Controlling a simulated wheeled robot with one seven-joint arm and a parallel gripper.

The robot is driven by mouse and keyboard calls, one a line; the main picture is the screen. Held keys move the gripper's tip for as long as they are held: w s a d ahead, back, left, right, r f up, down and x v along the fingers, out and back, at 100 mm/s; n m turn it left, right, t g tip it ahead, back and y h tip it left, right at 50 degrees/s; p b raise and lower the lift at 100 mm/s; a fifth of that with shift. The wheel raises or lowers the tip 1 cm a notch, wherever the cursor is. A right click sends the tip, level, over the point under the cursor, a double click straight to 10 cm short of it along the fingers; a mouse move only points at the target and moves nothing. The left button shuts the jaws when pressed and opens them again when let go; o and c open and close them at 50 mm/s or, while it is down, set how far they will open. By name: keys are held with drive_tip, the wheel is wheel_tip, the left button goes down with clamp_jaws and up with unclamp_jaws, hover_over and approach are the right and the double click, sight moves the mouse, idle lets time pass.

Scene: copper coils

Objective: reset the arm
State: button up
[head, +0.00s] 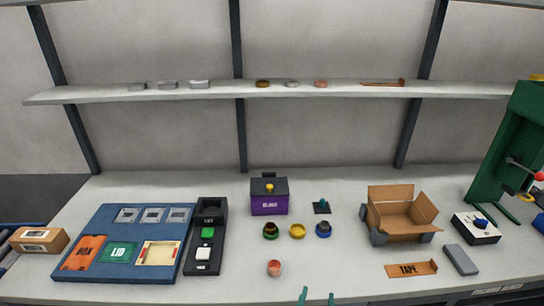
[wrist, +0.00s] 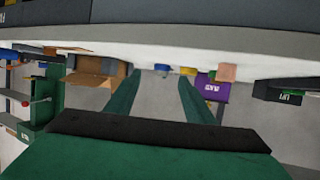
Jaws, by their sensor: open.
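My gripper (head: 316,298) shows only as two green fingertips at the bottom edge of the head view, in front of the bench. In the wrist view, which is upside down, my gripper (wrist: 157,80) has its two green fingers spread apart with nothing between them. The arm behind the fingertips is out of the head view. A copper-coloured round piece (head: 274,268) stands on the bench (head: 345,282) left of the fingertips, apart from them. Behind it are a green-and-dark round piece (head: 271,231), a yellow ring (head: 297,232) and a blue-and-dark piece (head: 323,230).
A purple box (head: 269,205) stands at the back middle. A blue tray (head: 92,225) fills the left. A shelf (head: 215,91) runs above.

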drive_tip(key=s+a+f+n+t+y, duration=0.15)
drive_tip(key=s+a, duration=0.25)
drive_tip(key=s, duration=0.4)
drive_tip(key=s+a+f+y, duration=0.1)
drive_tip(key=s+a+f, duration=0.2)
drive_tip(key=s, duration=0.4)
drive_tip(key=s+a+f+n+y, duration=0.15)
drive_tip(key=s+a, duration=0.25)
drive_tip(key=s, duration=0.4)
drive_tip(key=a+v, duration=0.1)
drive_tip(key=v, duration=0.8)
drive_tip(key=shift+s+a+n+t, duration=0.2)
drive_tip(key=shift+s+n+t, duration=0.1)
drive_tip(key=shift+s+t, duration=0.1)
drive_tip(key=shift+w, duration=0.1)
drive_tip(key=c, duration=0.4)
drive_tip(key=shift+d, duration=0.1)
